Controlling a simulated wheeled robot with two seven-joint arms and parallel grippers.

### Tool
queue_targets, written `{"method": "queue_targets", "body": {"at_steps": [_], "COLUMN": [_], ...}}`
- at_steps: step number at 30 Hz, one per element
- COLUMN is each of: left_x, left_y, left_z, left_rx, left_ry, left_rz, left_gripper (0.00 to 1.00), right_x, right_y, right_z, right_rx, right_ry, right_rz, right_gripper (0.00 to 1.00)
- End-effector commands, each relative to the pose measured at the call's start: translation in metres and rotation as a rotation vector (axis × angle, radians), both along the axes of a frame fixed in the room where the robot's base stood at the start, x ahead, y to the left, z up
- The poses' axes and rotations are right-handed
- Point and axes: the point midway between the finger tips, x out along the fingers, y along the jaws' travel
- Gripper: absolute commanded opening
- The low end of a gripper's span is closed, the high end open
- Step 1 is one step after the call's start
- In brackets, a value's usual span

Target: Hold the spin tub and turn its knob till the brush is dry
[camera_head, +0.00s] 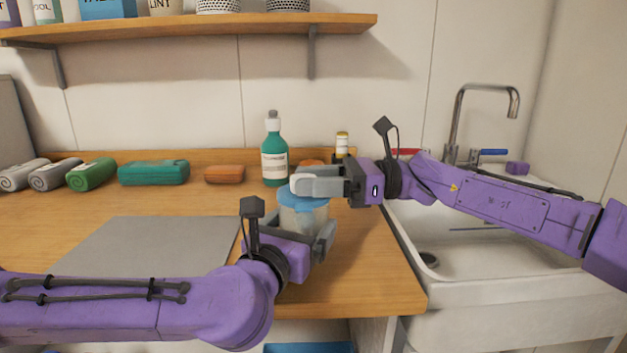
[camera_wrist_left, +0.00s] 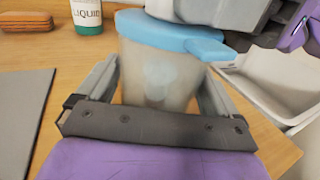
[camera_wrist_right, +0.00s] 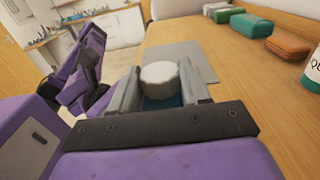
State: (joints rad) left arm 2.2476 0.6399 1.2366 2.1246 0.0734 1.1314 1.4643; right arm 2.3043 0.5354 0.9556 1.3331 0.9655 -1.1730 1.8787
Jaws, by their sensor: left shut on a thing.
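The spin tub (camera_head: 303,216) stands on the counter near its front right, a cloudy see-through cup with a blue lid (camera_wrist_left: 170,32). My left gripper (camera_wrist_left: 157,88) is shut on the tub's wall, one finger on each side. Its white round knob (camera_wrist_right: 160,77) shows in the right wrist view, on top of the lid. My right gripper (camera_wrist_right: 163,90) is at lid height with its fingers apart, one on each side of the knob; whether they touch it is hard to tell. The brush is not clear; only vague pale shapes show through the tub wall.
A green bottle (camera_head: 274,155) stands behind the tub. Rolled towels (camera_head: 92,174), a teal case (camera_head: 153,172) and an orange block (camera_head: 225,174) line the back. A grey mat (camera_head: 150,245) lies left; a sink (camera_head: 470,265) is right.

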Motion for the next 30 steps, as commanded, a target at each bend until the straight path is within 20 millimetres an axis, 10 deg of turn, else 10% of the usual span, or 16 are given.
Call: {"method": "queue_targets", "body": {"at_steps": [13,30], "left_x": [0.0,0.0], "left_y": [0.0,0.001], "left_z": [0.001,0.001], "left_rx": [-0.002,-0.002], "left_ry": [-0.001,-0.001], "left_rz": [0.001,0.001], "left_gripper": [0.52,0.52], "right_x": [0.001,0.004], "right_y": [-0.008,-0.119], "right_z": [0.0,-0.001], "right_rx": [0.002,0.001], "right_ry": [0.001,0.001], "right_rz": [-0.004,-0.004], "right_gripper": [0.71,0.71]}}
